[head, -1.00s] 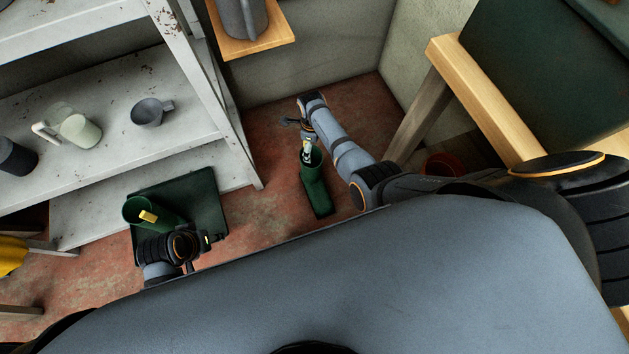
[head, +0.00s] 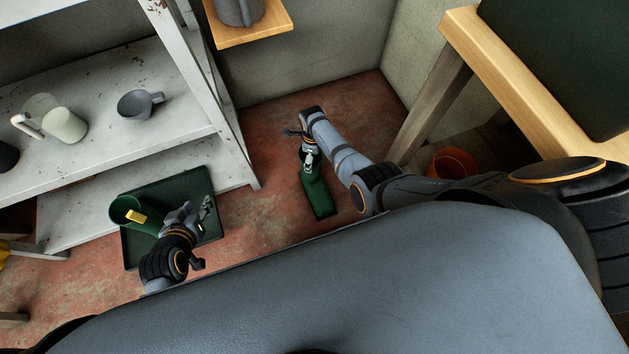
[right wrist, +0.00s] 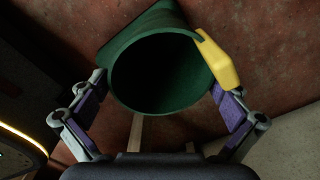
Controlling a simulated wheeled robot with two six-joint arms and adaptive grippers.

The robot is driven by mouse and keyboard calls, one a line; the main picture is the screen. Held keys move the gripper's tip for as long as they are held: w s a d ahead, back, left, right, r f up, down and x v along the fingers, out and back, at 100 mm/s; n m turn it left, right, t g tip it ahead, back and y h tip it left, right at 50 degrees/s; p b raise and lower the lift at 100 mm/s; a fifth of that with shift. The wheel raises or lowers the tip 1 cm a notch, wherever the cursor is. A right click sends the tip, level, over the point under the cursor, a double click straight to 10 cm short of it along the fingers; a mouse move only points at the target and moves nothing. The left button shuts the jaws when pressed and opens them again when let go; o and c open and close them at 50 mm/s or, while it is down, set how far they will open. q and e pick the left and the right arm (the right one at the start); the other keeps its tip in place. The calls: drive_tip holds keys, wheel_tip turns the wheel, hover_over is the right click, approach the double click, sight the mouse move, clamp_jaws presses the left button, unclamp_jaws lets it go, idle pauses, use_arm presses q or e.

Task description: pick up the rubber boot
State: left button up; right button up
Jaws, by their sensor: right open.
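A green rubber boot (head: 318,192) stands on the red floor in the middle of the head view. My right gripper (head: 308,158) is over its top. In the right wrist view the boot's round dark opening (right wrist: 160,75) lies between the two open fingers, with a yellow tab on its rim. I see no clear grip on it. A second green boot (head: 124,211) with a yellow tab is on the dark green tray (head: 182,197) at left. My left gripper (head: 198,205) is open above the tray, to the right of that boot, and holds nothing I can see.
A white shelf (head: 100,150) with a cream mug (head: 64,124) and a grey cup (head: 138,104) stands at left. A wooden table (head: 470,50) is at right, with an orange pot (head: 452,163) beneath it. The floor between tray and standing boot is clear.

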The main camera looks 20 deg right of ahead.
drive_tip(key=shift+c, duration=0.4)
drive_tip(key=c, duration=1.7)
drive_tip(key=shift+r, duration=0.1)
